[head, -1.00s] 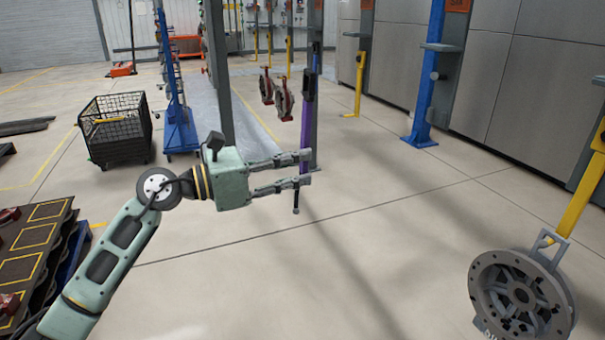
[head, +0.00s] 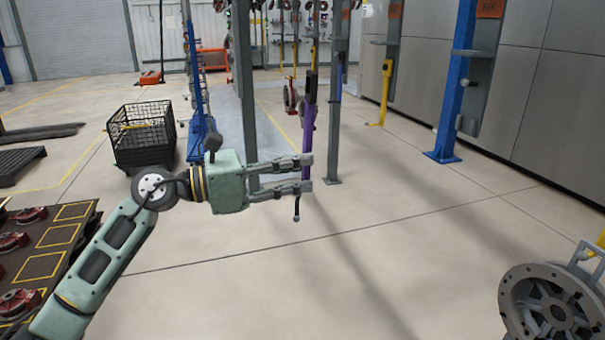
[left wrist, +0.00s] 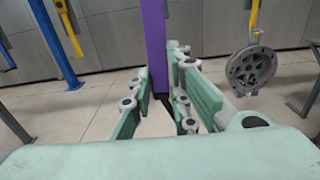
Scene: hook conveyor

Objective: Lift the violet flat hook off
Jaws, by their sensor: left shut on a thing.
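The violet flat hook (head: 307,130) is a long, narrow violet bar with a dark upper part, and it stands upright in the head view. My left gripper (head: 305,173) is shut on its lower part. In the left wrist view the violet bar (left wrist: 155,45) rises between the fingers of my left gripper (left wrist: 160,105). A thin dark rod with a small end hangs below the fingers in the head view. I cannot tell whether the top of the hook touches anything above it. My right gripper is not in view.
A grey post (head: 338,100) stands just right of the hook, and another (head: 245,110) stands to its left. A black wire crate (head: 142,137) is at the left. A round grey flanged part (head: 555,308) hangs from a yellow hook at lower right. The middle floor is clear.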

